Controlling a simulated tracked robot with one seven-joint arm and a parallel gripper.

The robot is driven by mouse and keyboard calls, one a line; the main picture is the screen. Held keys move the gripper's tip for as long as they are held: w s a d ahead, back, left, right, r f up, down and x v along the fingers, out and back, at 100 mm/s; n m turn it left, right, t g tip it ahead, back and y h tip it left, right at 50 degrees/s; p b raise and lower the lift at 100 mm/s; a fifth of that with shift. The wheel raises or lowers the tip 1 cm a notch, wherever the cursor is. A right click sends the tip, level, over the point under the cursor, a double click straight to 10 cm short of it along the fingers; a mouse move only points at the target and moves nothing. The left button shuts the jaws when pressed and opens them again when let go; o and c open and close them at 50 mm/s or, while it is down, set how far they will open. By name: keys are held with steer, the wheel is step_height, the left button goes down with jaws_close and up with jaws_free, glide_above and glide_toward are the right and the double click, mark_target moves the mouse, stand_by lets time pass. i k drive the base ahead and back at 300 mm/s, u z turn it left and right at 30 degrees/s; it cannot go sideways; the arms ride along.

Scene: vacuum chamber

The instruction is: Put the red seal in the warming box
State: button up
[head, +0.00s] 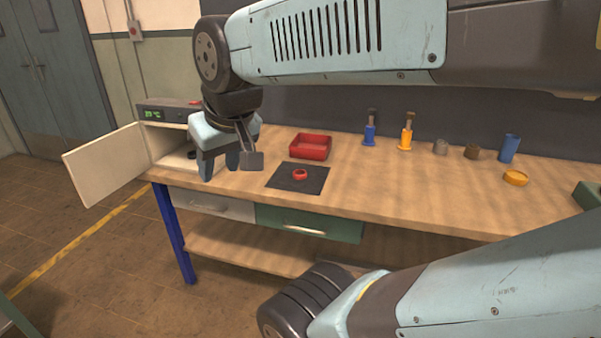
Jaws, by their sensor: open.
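The red seal (300,175) is a small red ring lying on a dark square mat (314,187) on the workbench. The warming box (164,141) stands at the bench's left end, with a green display on top and its pale door (104,164) swung open to the left. A small dark object (192,154) shows in its opening; I cannot tell what it is. My gripper (219,172) points down, open and empty, in front of the right part of the box and left of the mat. It hides part of the box's opening.
A red tray (311,147) stands behind the mat. To the right are a blue plunger-like item (369,133), an orange one (406,137), small cylinders (472,152), a blue cylinder (509,148) and an orange ring (515,178). The bench front right of the mat is clear.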

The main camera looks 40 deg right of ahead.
mark_target(187, 163)
steer(key=z, duration=0.3)
steer(key=i, duration=0.15)
steer(key=z, duration=1.6)
steer(key=i, duration=0.85)
steer(key=u, duration=0.2)
steer(key=k, duration=0.85)
steer(key=z, duration=0.15)
steer(key=i, duration=0.8)
